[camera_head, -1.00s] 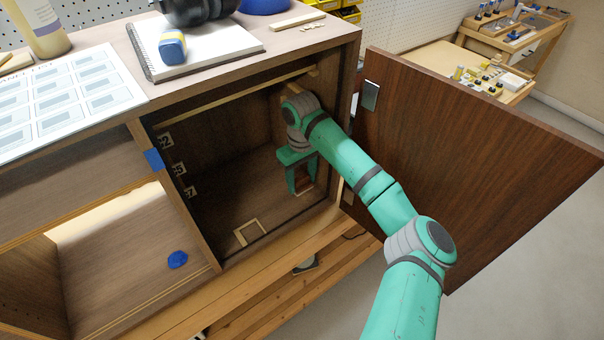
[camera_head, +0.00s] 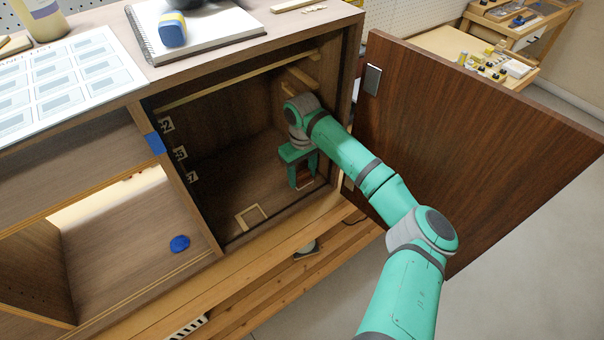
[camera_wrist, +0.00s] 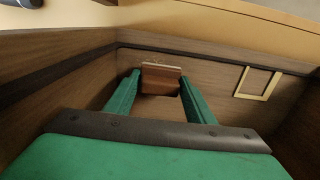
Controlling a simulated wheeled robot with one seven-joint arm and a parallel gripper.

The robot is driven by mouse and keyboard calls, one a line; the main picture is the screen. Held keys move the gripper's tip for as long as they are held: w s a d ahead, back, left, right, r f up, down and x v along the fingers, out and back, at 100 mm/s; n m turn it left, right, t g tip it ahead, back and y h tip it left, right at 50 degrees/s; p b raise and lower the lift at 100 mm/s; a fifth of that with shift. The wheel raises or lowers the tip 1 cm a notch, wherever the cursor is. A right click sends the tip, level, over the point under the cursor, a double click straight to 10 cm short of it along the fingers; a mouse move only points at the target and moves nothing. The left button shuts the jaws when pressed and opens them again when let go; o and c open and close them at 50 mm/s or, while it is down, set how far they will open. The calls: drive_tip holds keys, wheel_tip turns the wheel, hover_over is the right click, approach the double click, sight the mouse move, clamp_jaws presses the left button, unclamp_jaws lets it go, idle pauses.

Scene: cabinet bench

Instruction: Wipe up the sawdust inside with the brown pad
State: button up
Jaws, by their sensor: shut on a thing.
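The brown pad (camera_wrist: 160,80) is between the two fingertips of my gripper (camera_wrist: 160,85) in the wrist view, and the jaws are shut on it. In the head view my green gripper (camera_head: 302,175) reaches through the open front of the dark cabinet compartment, and the pad (camera_head: 304,175) shows between its fingers, low near the floor by the right side. I cannot tell whether the pad touches the floor. The compartment floor (camera_head: 228,195) looks dark brown.
The cabinet door (camera_head: 470,150) stands open to the right of my arm. A small wooden frame (camera_head: 251,217) lies at the compartment's front; it also shows in the wrist view (camera_wrist: 258,83). A blue lump (camera_head: 180,244) sits in the left bay. A notebook (camera_head: 210,35) lies on top.

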drive_tip(key=shift+f, duration=0.9)
idle(0.5)
